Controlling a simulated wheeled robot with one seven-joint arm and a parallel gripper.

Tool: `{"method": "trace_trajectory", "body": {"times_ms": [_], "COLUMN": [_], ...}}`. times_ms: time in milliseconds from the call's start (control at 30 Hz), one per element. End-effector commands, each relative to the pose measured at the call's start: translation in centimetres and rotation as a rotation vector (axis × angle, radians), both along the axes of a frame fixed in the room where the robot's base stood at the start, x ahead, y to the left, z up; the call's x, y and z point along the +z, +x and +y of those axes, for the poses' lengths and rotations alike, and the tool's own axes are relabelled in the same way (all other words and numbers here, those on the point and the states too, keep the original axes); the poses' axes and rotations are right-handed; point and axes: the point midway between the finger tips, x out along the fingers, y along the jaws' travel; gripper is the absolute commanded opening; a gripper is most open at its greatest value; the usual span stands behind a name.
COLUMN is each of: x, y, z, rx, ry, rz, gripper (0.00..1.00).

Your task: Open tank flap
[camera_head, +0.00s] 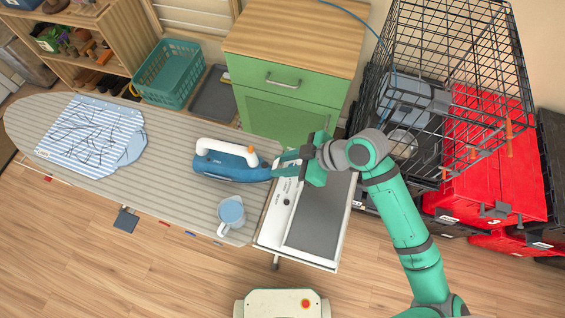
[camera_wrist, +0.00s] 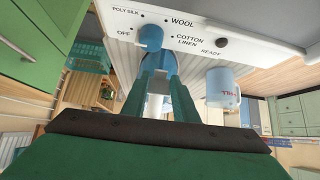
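A blue iron (camera_head: 228,168) with a white handle and a small orange part at the handle's right end lies on the striped ironing board. My gripper (camera_head: 282,166) is at the iron's right end, above the white control panel. Its two fingers stand apart, and I see nothing clearly held. In the wrist view the fingers (camera_wrist: 160,85) point toward the panel, with blue and white parts of the iron (camera_wrist: 156,104) showing behind and between them. I cannot make out a tank flap; the iron's right end is partly hidden by the fingers.
A blue-grey jug (camera_head: 231,213) stands on the ironing board (camera_head: 185,205) near the front edge. The white panel (camera_head: 282,215) carries fabric labels beside a grey plate. A striped shirt (camera_head: 90,130) lies at left. A green cabinet (camera_head: 285,110) stands behind; a wire cage (camera_head: 455,60) is at right.

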Motion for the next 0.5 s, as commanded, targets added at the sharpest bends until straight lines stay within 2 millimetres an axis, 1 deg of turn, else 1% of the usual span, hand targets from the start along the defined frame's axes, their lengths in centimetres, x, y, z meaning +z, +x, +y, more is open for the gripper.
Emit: {"method": "trace_trajectory", "body": {"times_ms": [167, 500], "x": [0.19, 0.69], "y": [-0.05, 0.16], "z": [0.21, 0.87], "rx": [0.008, 0.009], "ry": [-0.055, -0.266], "rz": [0.015, 0.071], "gripper": [0.04, 0.04]}}
